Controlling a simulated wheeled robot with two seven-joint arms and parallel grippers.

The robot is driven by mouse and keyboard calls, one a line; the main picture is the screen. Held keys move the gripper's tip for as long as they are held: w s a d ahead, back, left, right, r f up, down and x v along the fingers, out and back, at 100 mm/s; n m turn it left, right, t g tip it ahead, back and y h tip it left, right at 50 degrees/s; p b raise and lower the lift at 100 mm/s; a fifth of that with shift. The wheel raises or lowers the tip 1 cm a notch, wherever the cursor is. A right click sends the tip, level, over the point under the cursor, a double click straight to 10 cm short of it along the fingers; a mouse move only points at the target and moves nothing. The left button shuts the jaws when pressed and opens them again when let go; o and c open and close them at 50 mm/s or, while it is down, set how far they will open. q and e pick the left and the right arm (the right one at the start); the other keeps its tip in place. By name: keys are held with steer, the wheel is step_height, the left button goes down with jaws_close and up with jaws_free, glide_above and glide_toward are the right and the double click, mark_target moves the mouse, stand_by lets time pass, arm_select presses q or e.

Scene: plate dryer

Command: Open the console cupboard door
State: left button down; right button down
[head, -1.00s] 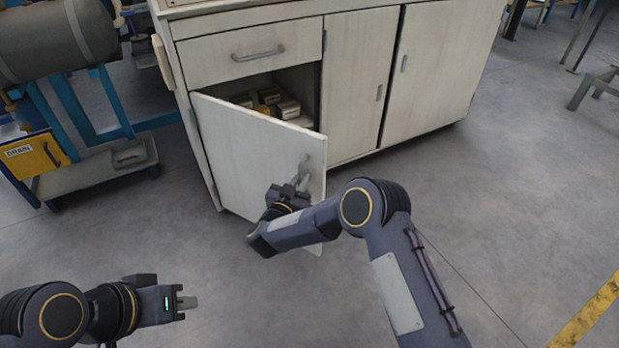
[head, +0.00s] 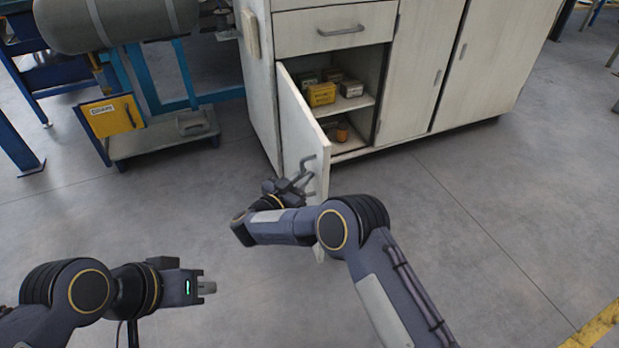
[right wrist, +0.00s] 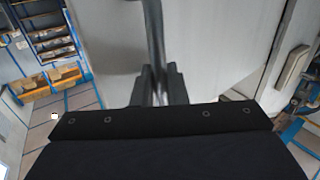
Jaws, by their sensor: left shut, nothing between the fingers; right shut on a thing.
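The console cupboard door (head: 297,133) stands swung out wide at the left end of the off-white console (head: 487,60). Its grey bar handle (head: 308,170) is near the door's free edge. My right gripper (head: 299,184) is shut on this handle; in the right wrist view the two dark fingers (right wrist: 159,88) close on either side of the handle bar (right wrist: 155,40). My left gripper (head: 207,287) is shut and empty, low over the floor at the lower left, well apart from the door.
Inside the open cupboard, yellow and grey boxes (head: 322,94) sit on a shelf (head: 360,103), with more items below. A drawer (head: 335,28) above is shut. A blue frame with a trolley (head: 165,140) and yellow box (head: 113,116) stands left. Floor right of my arm is clear.

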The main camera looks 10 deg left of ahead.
steer(key=shift+s+a, duration=0.15)
steer(key=shift+a, duration=0.1)
steer(key=c, duration=1.6)
jaws_free()
steer(key=shift+o, duration=0.2)
steer(key=p+v, duration=0.2)
steer(key=v, duration=0.5)
steer(key=shift+s+a, duration=0.25)
steer(key=shift+s, duration=0.1)
